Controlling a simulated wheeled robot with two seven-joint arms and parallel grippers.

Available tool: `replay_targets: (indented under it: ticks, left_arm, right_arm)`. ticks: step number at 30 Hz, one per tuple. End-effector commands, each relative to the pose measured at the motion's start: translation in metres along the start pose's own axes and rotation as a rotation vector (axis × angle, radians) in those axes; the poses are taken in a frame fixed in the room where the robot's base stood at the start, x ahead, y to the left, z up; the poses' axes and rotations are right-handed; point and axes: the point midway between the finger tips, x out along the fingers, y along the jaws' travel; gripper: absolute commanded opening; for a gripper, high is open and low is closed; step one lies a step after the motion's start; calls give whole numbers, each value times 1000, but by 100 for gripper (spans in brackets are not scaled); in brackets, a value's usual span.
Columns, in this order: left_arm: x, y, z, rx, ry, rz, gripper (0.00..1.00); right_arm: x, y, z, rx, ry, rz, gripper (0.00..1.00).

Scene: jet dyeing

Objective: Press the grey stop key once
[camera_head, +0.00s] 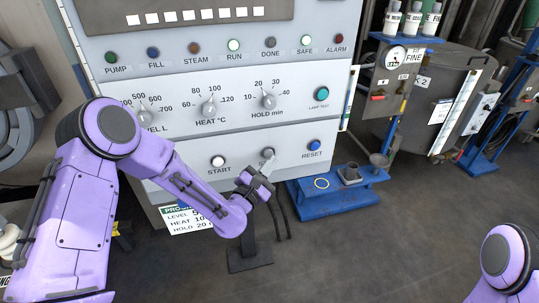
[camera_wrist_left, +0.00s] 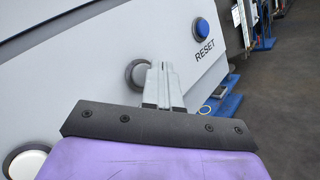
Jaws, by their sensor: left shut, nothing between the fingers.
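The grey stop key (camera_head: 268,153) is on the lower panel between the white start key (camera_head: 218,161) and the blue reset key (camera_head: 314,144). My left gripper (camera_head: 267,166) is in front of it and covers most of its label. In the left wrist view the grey key (camera_wrist_left: 134,74) shows as a round button just left of the shut fingertips (camera_wrist_left: 160,67), which overlap its right edge. Nothing is held. I cannot tell whether the fingertips touch the key. The reset key (camera_wrist_left: 200,30) is up and right of them. My right gripper is out of view.
Three knobs, including the hold knob (camera_head: 268,101), sit above the keys. In the row of lamps, run (camera_head: 234,45) and safe (camera_head: 305,40) look lit. A teal lamp test button (camera_head: 322,87) is at right. A blue stand (camera_head: 335,194) is on the floor.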

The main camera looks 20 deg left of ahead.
Motion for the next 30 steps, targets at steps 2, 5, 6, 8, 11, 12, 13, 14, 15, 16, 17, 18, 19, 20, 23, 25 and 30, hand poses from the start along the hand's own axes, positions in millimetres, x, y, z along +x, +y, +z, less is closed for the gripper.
replay_targets:
  ticks: [2, 5, 6, 8, 11, 12, 13, 14, 15, 16, 17, 18, 19, 20, 23, 25, 30]
  left_arm:
    - [0, 0, 0, 0, 0, 0, 0]
    - [0, 0, 0, 0, 0, 0, 0]
    - [0, 0, 0, 0, 0, 0, 0]
    - [0, 0, 0, 0, 0, 0, 0]
    - [0, 0, 0, 0, 0, 0, 0]
    - [0, 0, 0, 0, 0, 0, 0]
    - [0, 0, 0, 0, 0, 0, 0]
    - [0, 0, 0, 0, 0, 0, 0]
    - [0, 0, 0, 0, 0, 0, 0]
    - [0, 0, 0, 0, 0, 0, 0]
    - [0, 0, 0, 0, 0, 0, 0]
    - [0, 0, 0, 0, 0, 0, 0]
    - [0, 0, 0, 0, 0, 0, 0]
    - [0, 0, 0, 0, 0, 0, 0]
    - [1, 1, -1, 0, 0, 0, 0]
    - [2, 2, -2, 0, 0, 1, 0]
    - [5, 4, -4, 0, 0, 1, 0]
  right_arm:
    - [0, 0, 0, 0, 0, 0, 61]
    - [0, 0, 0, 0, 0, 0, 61]
    - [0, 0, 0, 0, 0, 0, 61]
    - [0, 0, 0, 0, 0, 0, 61]
    - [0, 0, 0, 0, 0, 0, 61]
    - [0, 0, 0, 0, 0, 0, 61]
    - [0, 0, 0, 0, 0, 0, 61]
    - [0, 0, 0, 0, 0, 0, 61]
    - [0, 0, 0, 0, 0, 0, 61]
    - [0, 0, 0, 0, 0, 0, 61]
    - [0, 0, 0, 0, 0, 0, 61]
    - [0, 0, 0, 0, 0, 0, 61]
    - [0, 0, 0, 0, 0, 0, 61]
    - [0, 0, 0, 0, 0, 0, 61]
    - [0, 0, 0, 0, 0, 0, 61]
    - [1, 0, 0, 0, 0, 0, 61]
    - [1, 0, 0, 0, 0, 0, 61]
